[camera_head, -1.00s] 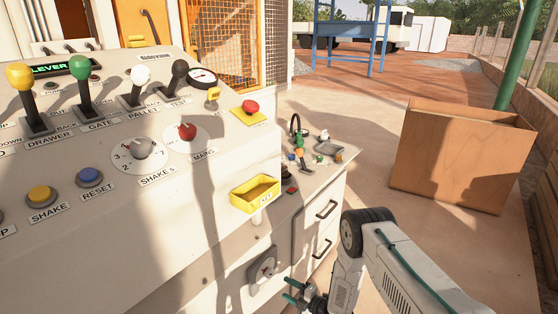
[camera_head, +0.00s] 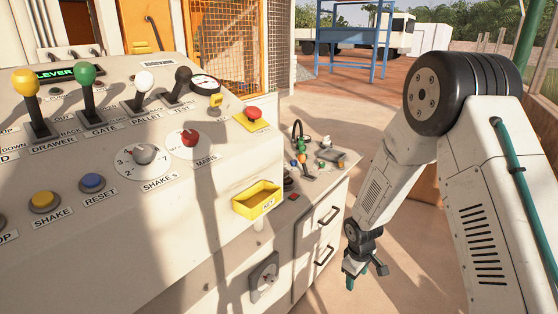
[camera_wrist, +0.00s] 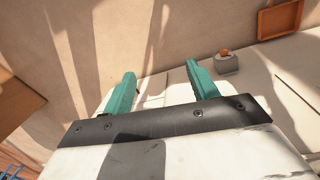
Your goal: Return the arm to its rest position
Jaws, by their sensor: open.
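My gripper (camera_head: 355,276) hangs at the lower right of the control panel in the head view, apart from it, with its fingers pointing down. My arm is folded, with its dark elbow joint raised at the upper right. In the wrist view the two green fingers of my gripper (camera_wrist: 158,88) stand well apart with nothing between them.
The sloped control panel (camera_head: 110,205) with levers, knobs and buttons fills the left. A yellow tray (camera_head: 257,199) is on its front edge. A side counter (camera_head: 335,190) with small items and drawers stands left of my gripper. My arm mostly hides a brown box (camera_head: 424,184).

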